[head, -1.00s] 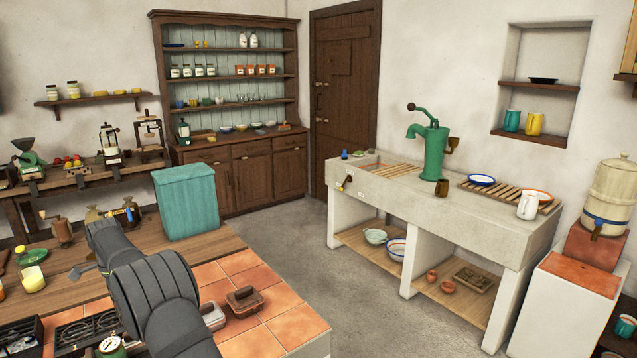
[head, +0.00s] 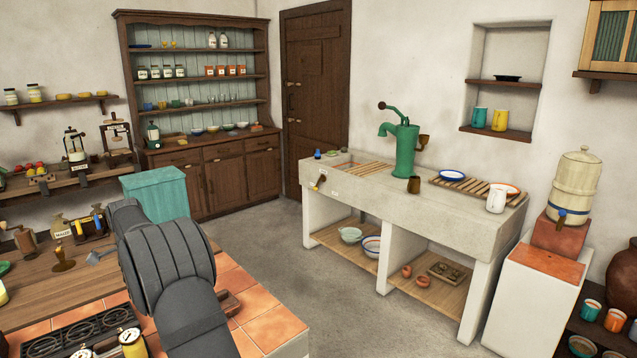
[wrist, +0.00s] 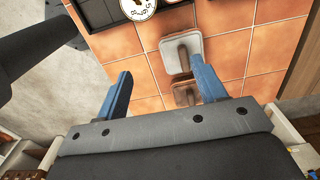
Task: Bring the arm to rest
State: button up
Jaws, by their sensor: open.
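My gripper (wrist: 160,90) shows in the wrist view with its two blue fingers spread apart and nothing between them. It hangs above the terracotta tiled counter top (wrist: 145,68). In the wrist view a pale, square-based press with a brown handle (wrist: 182,52) lies on the tiles beyond the right finger, and a brown one (wrist: 184,94) lies partly behind that finger. In the head view my dark grey arm rises over the tiles (head: 262,312) at the lower left, and the gripper itself cannot be made out there.
A black burner grate (head: 75,328) is at the front left. The stone sink (head: 400,205) with a green pump (head: 406,150) stands to the right across open floor (head: 330,310).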

jog(key=s+d+f, duration=0.1)
jog(key=d+f, duration=0.2)
jog(key=d, duration=1.1)
jog(key=s+d+f, duration=0.2)
jog(key=d+f, duration=0.1)
jog(key=d, duration=1.1)
jog(key=shift+d, duration=0.35)
